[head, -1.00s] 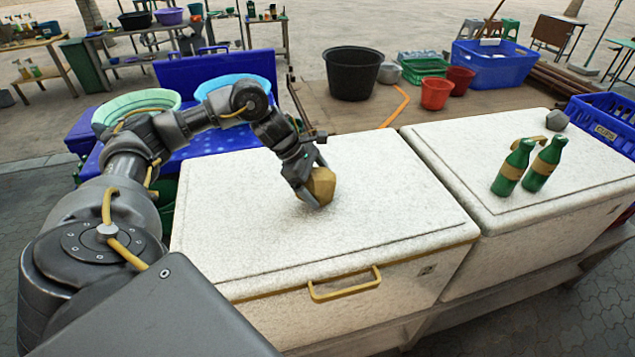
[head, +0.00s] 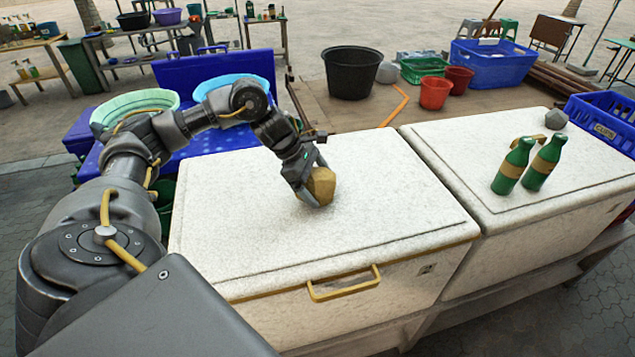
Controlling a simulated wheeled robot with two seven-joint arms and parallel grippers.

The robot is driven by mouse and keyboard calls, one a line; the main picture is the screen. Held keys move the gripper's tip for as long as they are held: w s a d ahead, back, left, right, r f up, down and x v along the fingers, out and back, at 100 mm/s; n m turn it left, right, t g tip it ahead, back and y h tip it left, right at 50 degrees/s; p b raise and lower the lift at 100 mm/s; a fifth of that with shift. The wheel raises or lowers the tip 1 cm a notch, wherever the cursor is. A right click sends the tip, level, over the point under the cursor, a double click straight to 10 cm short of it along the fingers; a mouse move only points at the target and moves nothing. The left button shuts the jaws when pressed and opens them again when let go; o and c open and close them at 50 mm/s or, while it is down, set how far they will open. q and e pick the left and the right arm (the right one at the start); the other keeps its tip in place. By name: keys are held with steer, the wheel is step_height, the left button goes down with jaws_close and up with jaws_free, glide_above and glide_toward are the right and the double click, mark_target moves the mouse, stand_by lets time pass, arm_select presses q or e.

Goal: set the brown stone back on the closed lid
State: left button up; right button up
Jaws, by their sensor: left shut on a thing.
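The brown stone (head: 322,184) is a faceted tan lump at the middle of the left cooler's white lid (head: 390,215). My left gripper (head: 313,187) is shut on the stone, with its fingers on either side of it. The stone is at the lid's surface or very close above it; I cannot tell if it touches. The lid lies flat and closed on its box, with a yellow handle (head: 344,287) on the front. My right gripper is not in view.
A second white cooler on the right carries two green bottles (head: 513,167) and a grey stone (head: 556,119). Behind the left cooler are a blue bench with a green basin (head: 135,104) and a light blue basin. The lid around the stone is clear.

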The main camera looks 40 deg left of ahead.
arm_select(q)
steer(key=shift+f+b, duration=0.3)
steer(key=shift+b, duration=0.05)
steer(key=o, duration=1.5)
steer(key=shift+s, duration=0.1)
step_height(320, 180, up, 10)
steer(key=p, duration=0.6)
